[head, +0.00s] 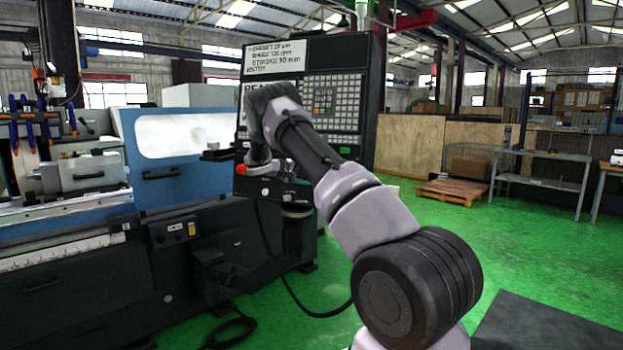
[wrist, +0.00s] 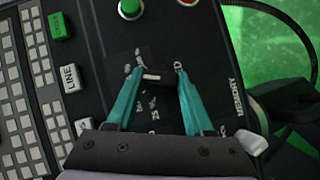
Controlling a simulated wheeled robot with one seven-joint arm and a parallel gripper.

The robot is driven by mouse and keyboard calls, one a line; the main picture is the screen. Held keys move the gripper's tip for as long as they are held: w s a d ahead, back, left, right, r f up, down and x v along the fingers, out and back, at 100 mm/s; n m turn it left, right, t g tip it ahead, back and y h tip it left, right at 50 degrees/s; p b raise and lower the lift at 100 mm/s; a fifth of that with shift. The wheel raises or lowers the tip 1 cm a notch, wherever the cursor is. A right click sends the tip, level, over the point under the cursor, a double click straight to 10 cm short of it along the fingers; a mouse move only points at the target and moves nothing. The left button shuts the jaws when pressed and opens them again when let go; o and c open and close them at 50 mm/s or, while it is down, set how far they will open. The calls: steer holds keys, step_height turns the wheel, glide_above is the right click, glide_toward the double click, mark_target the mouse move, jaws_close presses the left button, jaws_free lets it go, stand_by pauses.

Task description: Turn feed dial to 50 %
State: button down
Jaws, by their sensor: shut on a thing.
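In the wrist view, the feed dial (wrist: 152,75) is a small black knob with a pale bar mark on its face. My gripper (wrist: 157,74) has two teal fingers, which are shut on the dial from both sides. In the head view, the control panel (head: 345,92) stands upright with its screen and keys visible. There, my arm crosses in front of its lower part and hides the dial and most of my gripper.
In the wrist view, a green button (wrist: 130,8) and a red button (wrist: 183,4) sit beyond the dial. A green key (wrist: 58,27) and a LINE key (wrist: 70,78) lie left. A pale knob (wrist: 251,141) is at right. The blue grinder (head: 180,150) stands left in the head view.

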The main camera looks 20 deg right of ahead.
steer(key=n+h, duration=0.2)
steer(key=n, duration=0.1)
steer(key=shift+a+f, duration=0.15)
steer(key=shift+f, duration=0.05)
steer(key=shift+f+n+t+h, duration=0.1)
steer(key=shift+n+t+h, duration=0.7)
steer(key=shift+n, duration=1.1)
steer(key=shift+n+h, duration=0.3)
steer(key=shift+c, duration=1.6)
jaws_free()
steer(key=v, duration=1)
steer(key=shift+a, duration=0.35)
steer(key=shift+s, duration=0.1)
